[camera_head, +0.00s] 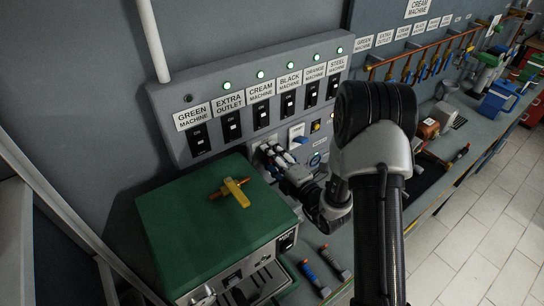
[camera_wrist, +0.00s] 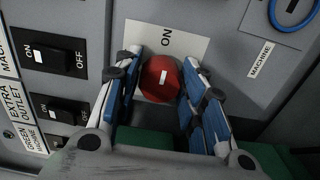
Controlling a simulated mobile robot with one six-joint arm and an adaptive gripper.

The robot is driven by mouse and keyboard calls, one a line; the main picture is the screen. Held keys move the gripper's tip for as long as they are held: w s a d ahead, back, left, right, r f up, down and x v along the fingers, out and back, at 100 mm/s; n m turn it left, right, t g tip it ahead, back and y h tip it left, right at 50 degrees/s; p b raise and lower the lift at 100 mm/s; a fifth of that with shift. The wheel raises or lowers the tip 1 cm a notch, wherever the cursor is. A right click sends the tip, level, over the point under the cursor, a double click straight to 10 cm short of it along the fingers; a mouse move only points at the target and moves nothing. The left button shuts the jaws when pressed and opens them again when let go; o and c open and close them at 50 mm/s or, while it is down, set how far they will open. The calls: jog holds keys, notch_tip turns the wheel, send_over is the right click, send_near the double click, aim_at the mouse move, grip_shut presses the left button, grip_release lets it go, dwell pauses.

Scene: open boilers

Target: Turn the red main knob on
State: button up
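The red main knob (camera_wrist: 160,78) is round with a small white mark on its face. It sits on a white plate (camera_wrist: 186,43) marked ON, whose word reads sideways in the wrist view. My gripper (camera_wrist: 160,70) has its two blue-padded fingers on either side of the knob, close against its edges, and appears shut on it. In the head view my gripper (camera_head: 272,151) reaches the lower part of the grey switch panel (camera_head: 220,84). It hides the knob there.
Labelled black switches (camera_head: 232,125) line the panel, with green lights above most. Another labelled panel and tools run along the counter to the right.

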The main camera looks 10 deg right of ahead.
jog(key=o, duration=0.3)
jog(key=v, duration=1.2)
dwell(0.3)
